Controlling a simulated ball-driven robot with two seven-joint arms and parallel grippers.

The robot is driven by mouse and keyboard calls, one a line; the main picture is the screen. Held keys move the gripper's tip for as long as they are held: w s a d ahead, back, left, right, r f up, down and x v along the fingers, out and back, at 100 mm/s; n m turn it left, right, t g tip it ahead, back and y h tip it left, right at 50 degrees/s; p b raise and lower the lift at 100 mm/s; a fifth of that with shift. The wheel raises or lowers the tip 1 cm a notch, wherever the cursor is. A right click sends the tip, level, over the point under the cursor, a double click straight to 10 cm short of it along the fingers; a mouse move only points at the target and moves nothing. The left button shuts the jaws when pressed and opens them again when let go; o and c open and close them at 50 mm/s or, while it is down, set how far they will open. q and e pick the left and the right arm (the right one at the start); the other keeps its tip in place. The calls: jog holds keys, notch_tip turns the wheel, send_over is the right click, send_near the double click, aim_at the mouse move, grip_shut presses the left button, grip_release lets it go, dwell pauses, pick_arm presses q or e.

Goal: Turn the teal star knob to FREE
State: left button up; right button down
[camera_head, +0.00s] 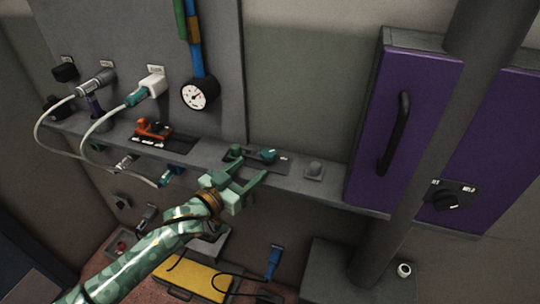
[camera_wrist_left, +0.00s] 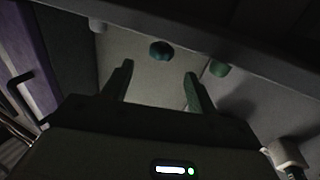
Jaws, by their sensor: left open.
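The teal star knob (camera_head: 268,154) sits on a dark plate on the grey ledge. Its pointer and label are too small to read. In the left wrist view a dark teal knob (camera_wrist_left: 161,50) shows just beyond the fingertips, roughly between them. A green knob (camera_head: 233,152) stands to its left on the ledge and shows at right in the left wrist view (camera_wrist_left: 218,68). My left gripper (camera_head: 252,168) is open and empty in front of the ledge, its fingers pointing at the knobs and apparently apart from them. My right gripper is not in view.
A grey knob (camera_head: 314,169) stands right of the plate. An orange-handled part (camera_head: 153,128) sits to the left. A gauge (camera_head: 196,94) and plugs with white cables are on the left wall. A purple cabinet (camera_head: 432,88) with a black handle bounds the right side.

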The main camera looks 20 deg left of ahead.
aim_at(263, 158)
pick_arm(q)
jog(key=b+x, duration=0.1)
jog(key=x, duration=0.6)
jog(key=shift+w+f+b, duration=0.1)
jog(key=shift+b, duration=0.2)
jog(key=shift+w+d, duration=0.2)
jog(key=shift+w, duration=0.4)
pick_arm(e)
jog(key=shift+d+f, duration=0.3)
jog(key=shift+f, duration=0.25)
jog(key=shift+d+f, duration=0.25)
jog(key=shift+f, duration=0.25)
pick_arm(q)
grip_shut()
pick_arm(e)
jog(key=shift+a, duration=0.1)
